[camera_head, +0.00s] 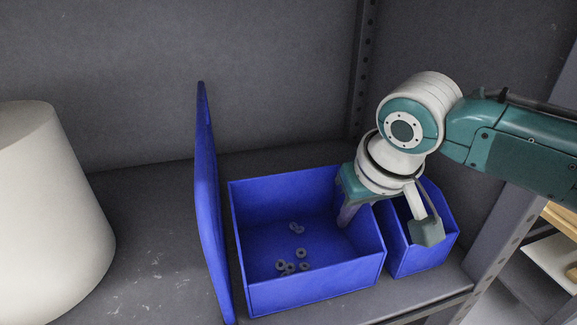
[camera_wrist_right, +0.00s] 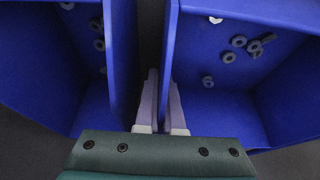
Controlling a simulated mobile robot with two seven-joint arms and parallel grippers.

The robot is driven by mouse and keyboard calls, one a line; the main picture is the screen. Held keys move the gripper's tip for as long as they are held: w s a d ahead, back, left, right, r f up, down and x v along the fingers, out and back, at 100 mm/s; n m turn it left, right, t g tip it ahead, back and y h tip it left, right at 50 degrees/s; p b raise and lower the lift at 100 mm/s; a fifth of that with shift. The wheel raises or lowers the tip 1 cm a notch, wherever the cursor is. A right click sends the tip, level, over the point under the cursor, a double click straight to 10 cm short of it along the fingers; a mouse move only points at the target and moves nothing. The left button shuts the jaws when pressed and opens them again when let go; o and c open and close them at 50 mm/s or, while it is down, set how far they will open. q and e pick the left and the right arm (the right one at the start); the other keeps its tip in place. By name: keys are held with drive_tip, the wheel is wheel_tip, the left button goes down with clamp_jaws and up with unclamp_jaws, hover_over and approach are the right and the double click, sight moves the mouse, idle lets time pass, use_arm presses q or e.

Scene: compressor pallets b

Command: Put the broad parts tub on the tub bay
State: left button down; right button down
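The broad parts tub (camera_head: 312,286) is a wide, open blue tub on the grey shelf, with several small grey rings (camera_head: 301,253) on its floor. My right gripper (camera_head: 347,212) is at the tub's right wall, pointing down. One finger shows inside the tub. In the right wrist view, the two fingers (camera_wrist_right: 162,100) are close together on either side of the broad tub's wall (camera_wrist_right: 171,40), and appear shut on it. The tub rests upright on the shelf. My left gripper is out of view. I cannot make out a marked tub bay.
A narrower blue tub (camera_head: 428,261) stands close on the right, with a slim gap between. A tall thin blue panel (camera_head: 207,200) stands close on the left. A large white rounded object (camera_head: 45,215) is at far left. Bare shelf (camera_head: 140,240) lies between it and the panel.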

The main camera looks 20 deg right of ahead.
sight(372, 212)
drive_tip(key=c, duration=1.3)
unclamp_jaws()
drive_tip(key=shift+r, duration=0.25)
drive_tip(key=b+v, duration=0.2)
drive_tip(key=v, duration=0.9)
drive_tip(key=shift+s+r, duration=0.25)
drive_tip(key=shift+r, duration=0.1)
